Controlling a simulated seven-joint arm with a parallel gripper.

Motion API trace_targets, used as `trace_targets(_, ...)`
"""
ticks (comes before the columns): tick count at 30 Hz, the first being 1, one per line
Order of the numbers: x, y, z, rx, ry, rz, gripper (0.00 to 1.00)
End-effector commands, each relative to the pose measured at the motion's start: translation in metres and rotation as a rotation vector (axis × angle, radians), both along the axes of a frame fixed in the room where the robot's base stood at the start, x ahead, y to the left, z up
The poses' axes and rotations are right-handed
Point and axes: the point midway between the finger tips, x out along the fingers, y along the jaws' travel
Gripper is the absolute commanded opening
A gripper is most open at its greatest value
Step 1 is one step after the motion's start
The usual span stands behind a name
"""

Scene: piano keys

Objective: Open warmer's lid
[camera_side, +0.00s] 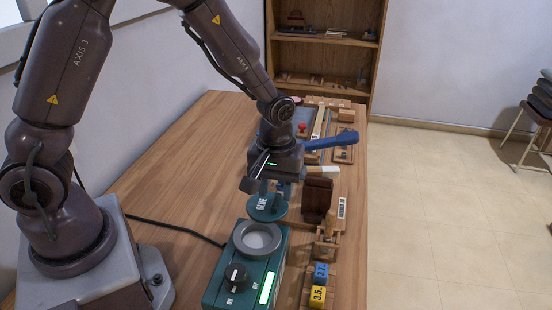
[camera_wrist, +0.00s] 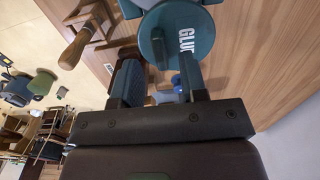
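The warmer is a dark green box (camera_wrist: 208,3) with a black knob, a lit green strip and a round grey-rimmed opening (camera_side: 257,238), which is uncovered in the side view. Its round teal lid (camera_side: 265,207), marked GLUE, is swung up and tilted back at the far edge of the box. The lid also shows in the wrist view (camera_wrist: 170,38). My gripper (camera_side: 275,188) is just behind and above the lid, pointing down. In the wrist view its two fingers are spread apart, with the lid near their tips; I cannot tell whether they touch it.
A dark brown block (camera_side: 317,198) stands close to the right of my gripper. Blue and yellow numbered blocks (camera_side: 319,283) sit right of the warmer. Wooden parts and tools line the table's right side. The wooden table (camera_side: 170,185) is mostly clear on the left, except for a black cable.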

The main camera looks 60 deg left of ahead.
Motion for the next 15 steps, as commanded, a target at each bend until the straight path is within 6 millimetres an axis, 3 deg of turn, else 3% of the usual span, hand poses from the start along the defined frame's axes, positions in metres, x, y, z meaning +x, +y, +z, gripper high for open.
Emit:
trace_targets(9, 0.001, 0.000, 0.072, 0.000, -0.007, -0.001, 0.39)
trace_targets(15, 0.001, 0.000, 0.098, 0.000, -0.003, 0.001, 0.39)
